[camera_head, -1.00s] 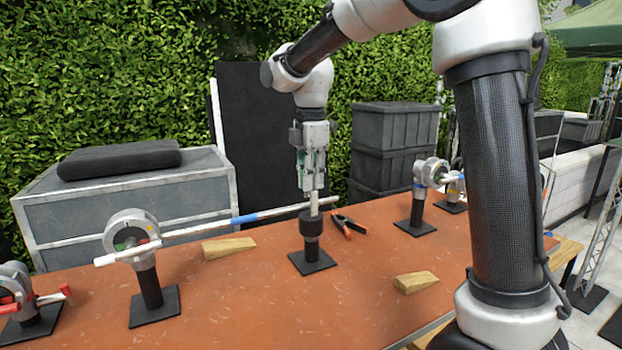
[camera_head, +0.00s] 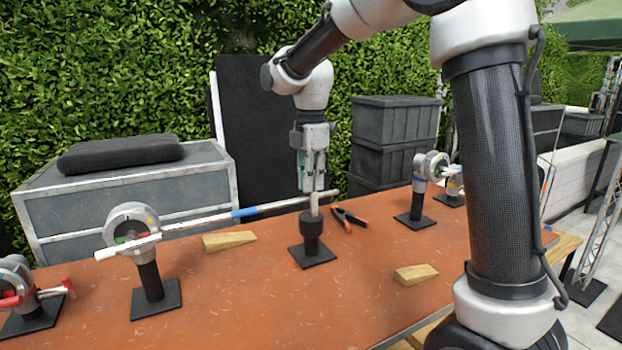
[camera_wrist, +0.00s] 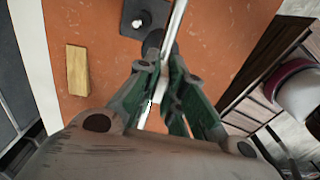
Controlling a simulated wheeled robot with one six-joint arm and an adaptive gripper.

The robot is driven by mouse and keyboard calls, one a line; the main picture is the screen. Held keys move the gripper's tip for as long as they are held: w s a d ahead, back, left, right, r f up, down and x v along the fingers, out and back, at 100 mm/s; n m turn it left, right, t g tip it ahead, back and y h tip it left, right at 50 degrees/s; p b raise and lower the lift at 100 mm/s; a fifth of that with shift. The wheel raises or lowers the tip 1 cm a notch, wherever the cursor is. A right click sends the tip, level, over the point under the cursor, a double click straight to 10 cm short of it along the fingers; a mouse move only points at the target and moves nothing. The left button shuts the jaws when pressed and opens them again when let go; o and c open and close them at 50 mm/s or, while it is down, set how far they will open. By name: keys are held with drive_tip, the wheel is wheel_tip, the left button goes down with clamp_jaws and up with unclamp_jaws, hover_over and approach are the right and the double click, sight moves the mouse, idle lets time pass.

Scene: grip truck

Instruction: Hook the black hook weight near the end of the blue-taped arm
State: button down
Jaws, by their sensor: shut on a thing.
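The blue-taped arm is a long white rod (camera_head: 195,223) with a blue band (camera_head: 245,212). It runs from a round grey clamp (camera_head: 132,228) on a black stand to a free end near my gripper. My gripper (camera_head: 314,188) points down and is shut on a light upright stem (camera_head: 314,204). The black hook weight (camera_head: 311,221) is below the stem, in line with a black square base (camera_head: 312,254). I cannot tell whether it touches anything below. The rod's end passes close to the stem. The wrist view shows the green-sided fingers (camera_wrist: 165,92); the hook's seating is hidden.
An orange-handled clamp (camera_head: 347,219) lies right of the weight. Wooden wedges (camera_head: 228,242) (camera_head: 415,273) lie on the orange table (camera_head: 235,300). More clamp stands stand at the far left (camera_head: 30,300) and at the back right (camera_head: 418,205). The table's front middle is clear.

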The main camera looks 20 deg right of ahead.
drive_tip(key=c, duration=1.4)
unclamp_jaws()
drive_tip(key=shift+c, duration=0.2)
wheel_tip(320, 180, up, 12)
